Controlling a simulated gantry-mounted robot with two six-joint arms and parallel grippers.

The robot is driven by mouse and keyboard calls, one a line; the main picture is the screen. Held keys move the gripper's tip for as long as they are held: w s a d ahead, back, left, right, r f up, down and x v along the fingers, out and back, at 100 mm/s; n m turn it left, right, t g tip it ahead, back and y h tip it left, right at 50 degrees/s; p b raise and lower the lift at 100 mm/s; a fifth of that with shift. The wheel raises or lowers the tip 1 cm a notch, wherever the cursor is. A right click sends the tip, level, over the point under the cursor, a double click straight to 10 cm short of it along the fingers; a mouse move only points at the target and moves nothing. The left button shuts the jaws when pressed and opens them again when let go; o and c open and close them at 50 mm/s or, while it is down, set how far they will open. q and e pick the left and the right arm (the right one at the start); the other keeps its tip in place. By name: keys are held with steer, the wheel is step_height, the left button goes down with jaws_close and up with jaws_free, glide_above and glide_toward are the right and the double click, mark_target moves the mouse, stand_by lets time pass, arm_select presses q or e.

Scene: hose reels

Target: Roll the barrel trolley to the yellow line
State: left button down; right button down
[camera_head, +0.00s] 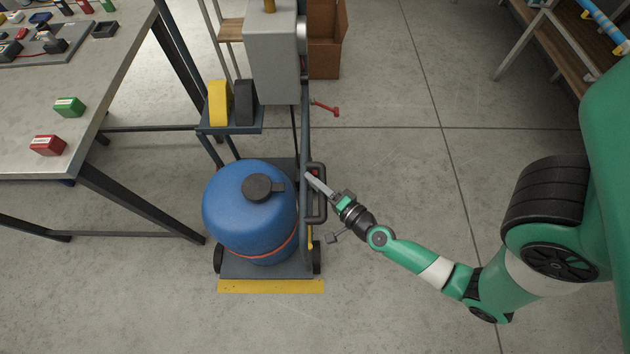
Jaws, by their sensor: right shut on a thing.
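The blue barrel (238,222) with a black cap stands upright on the dark trolley (266,270), strapped by an orange-red band. The trolley has black wheels at both sides and a dark handle (322,207) on its right. A yellow strip (270,286) lies right along the trolley's front edge; I cannot tell whether the trolley overlaps it. My right gripper (312,180) reaches in from the right and is shut on the trolley handle; the exact contact is partly hidden. My left gripper is not in view.
A workbench (120,70) with a green box (69,107) and a red box (47,145) stands at the left. Behind the barrel are a grey cabinet (270,60) and a cardboard box (325,45). A shelf (560,45) is at top right. Front floor is clear.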

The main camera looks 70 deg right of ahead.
steer(key=shift+s+a+f, duration=0.15)
steer(key=shift+f, duration=0.3)
stand_by(0.4)
steer(key=shift+s+a+p, duration=0.2)
steer(key=shift+a+p, duration=0.25)
steer(key=shift+a, duration=0.15)
steer(key=shift+s+a+p, duration=0.2)
steer(key=shift+a+p, duration=0.25)
steer(key=shift+a, duration=0.1)
steer(key=c, duration=0.7)
jaws_free()
steer(key=shift+w+d, duration=0.1)
steer(key=shift+d, duration=0.1)
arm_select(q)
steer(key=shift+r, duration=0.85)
arm_select(e)
steer(key=shift+o, duration=0.2)
steer(key=shift+r, duration=0.15)
steer(key=shift+r, duration=0.1)
